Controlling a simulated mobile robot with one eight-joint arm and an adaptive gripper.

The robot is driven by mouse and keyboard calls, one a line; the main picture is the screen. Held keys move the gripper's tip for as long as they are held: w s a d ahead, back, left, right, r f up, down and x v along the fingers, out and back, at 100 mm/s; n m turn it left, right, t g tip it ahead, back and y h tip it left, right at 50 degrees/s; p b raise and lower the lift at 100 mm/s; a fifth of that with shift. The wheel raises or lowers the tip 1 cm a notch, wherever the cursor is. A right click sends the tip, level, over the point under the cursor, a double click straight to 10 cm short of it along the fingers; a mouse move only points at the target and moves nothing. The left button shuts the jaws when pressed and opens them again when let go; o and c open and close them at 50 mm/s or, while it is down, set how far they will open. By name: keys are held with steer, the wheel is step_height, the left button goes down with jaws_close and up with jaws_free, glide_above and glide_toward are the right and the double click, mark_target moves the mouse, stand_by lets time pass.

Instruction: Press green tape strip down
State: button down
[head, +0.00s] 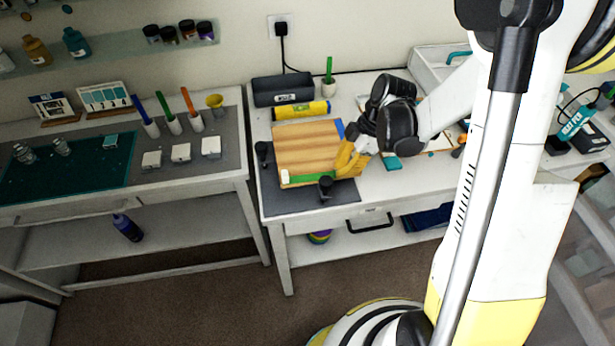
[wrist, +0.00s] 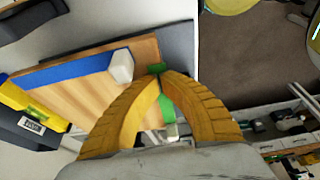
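The green tape strip (head: 313,178) lies along the front edge of the wooden board (head: 300,148). In the wrist view the green strip (wrist: 165,108) shows between and just beyond my fingers. My gripper (head: 345,165) has yellow fingers and is at the board's front right corner, over the strip's right end. In the wrist view my gripper's fingertips (wrist: 161,77) meet over the green strip, with nothing visibly held. I cannot tell whether they touch it. A blue strip (wrist: 65,72) runs along the board's right side. A small white block (wrist: 121,67) sits near the corner.
Another white block (head: 285,177) sits at the strip's left end. Black clamp-like pieces stand at the board's left (head: 262,150) and front (head: 326,186). A yellow roll (head: 301,110) and a dark box (head: 283,89) lie behind the board. The grey mat (head: 283,203) is bare in front.

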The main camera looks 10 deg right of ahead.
mark_target(316, 173)
steer(key=shift+a, duration=0.1)
stand_by(0.3)
steer(key=shift+a+f, duration=0.15)
steer(key=shift+a, duration=0.85)
steer(key=shift+a+b, duration=0.1)
steer(key=shift+b, duration=0.2)
